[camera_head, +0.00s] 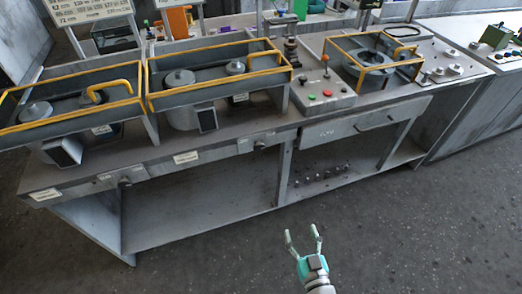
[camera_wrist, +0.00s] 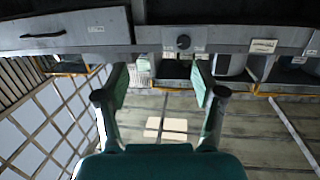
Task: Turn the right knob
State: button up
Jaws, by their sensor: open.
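The right knob (camera_head: 259,147) is a small dark knob on the front edge of the grey workbench (camera_head: 215,215), left of the drawer. In the wrist view, which looks upside down, a dark round knob (camera_wrist: 183,42) shows on the bench front between small labels, close to the drawer; it appears to be the same one. A second, left knob (camera_head: 124,183) sits further left along the edge. My gripper (camera_head: 303,232) is open and empty in front of the bench, apart from it. Its two fingers also show in the wrist view (camera_wrist: 160,78), spread below the knob in the picture.
The drawer (camera_head: 358,122) has a handle on its front. A control box (camera_head: 322,97) with coloured buttons stands on the bench top. Yellow-railed housings (camera_head: 215,62) line the top. The lower shelf (camera_head: 200,222) is open. The floor (camera_head: 400,220) around my gripper is clear.

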aim_at(260, 149)
jog(key=w+a+r+y, duration=0.1)
jog(key=w+a+r, duration=0.1)
jog(key=w, duration=0.7)
jog(key=w+a+r+n+y, duration=0.1)
jog(key=w+a+r, duration=0.1)
jog(key=w+a, duration=0.3)
jog(key=w+a+r+y, duration=0.1)
jog(key=w+a, duration=0.3)
jog(key=w, duration=0.9)
jog(key=shift+w+r+n+t, duration=0.3)
jog(key=shift+w+r+n, duration=0.05)
jog(key=shift+r+n, duration=0.05)
jog(key=c, duration=1.1)
jog(key=shift+c, duration=0.2)
jog(key=m, duration=0.3)
jog(key=shift+m, duration=2.1)
